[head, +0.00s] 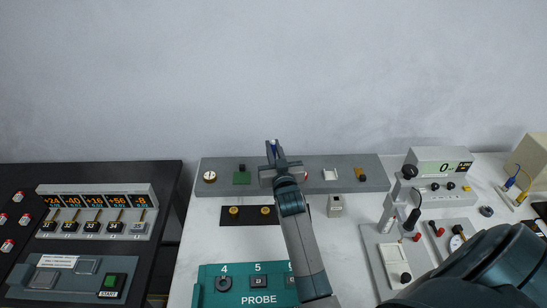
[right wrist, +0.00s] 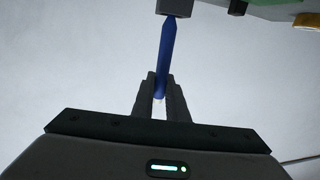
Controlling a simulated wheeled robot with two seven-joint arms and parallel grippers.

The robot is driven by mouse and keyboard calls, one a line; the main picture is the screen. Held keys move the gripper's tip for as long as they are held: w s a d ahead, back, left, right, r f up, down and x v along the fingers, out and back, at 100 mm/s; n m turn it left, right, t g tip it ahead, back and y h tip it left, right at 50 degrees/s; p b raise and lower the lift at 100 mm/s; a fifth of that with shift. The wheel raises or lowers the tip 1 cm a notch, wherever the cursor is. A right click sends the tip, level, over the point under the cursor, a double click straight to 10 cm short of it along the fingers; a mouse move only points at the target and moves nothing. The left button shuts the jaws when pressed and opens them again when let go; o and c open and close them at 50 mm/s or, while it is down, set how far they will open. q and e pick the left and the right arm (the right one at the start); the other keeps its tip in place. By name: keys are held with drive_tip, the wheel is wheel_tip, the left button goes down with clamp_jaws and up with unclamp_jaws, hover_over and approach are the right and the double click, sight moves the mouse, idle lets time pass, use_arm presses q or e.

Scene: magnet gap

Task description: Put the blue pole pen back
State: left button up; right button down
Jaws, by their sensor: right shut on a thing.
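The blue pole pen (right wrist: 166,50) is a slim blue rod with a tapered end. My right gripper (right wrist: 161,88) is shut on it near its lower end in the right wrist view, and the tapered end points up in that picture. That end meets a small grey block (right wrist: 173,7) at the top edge; I cannot tell whether they touch. In the head view my right gripper (head: 271,150) is over the long grey rail at the back, with a bit of blue between its fingers. My left gripper is not in view.
The grey rail (head: 222,183) carries a round gauge (head: 210,176), a green block (head: 242,177), a white piece (head: 330,174) and a brass piece (head: 361,174). A teal probe box (head: 215,299) stands in front. A meter (head: 440,170) stands right, a display panel (head: 97,210) left.

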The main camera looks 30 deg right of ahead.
drive_tip(key=shift+f, duration=0.15)
wheel_tip(320, 180, down, 3)
drive_tip(key=shift+r+p, duration=0.15)
drive_tip(key=shift+p, duration=0.3)
drive_tip(key=shift+f, duration=0.5)
drive_tip(key=shift+f, duration=0.15)
drive_tip(key=c, duration=1.7)
unclamp_jaws()
drive_tip(key=shift+c, duration=0.2)
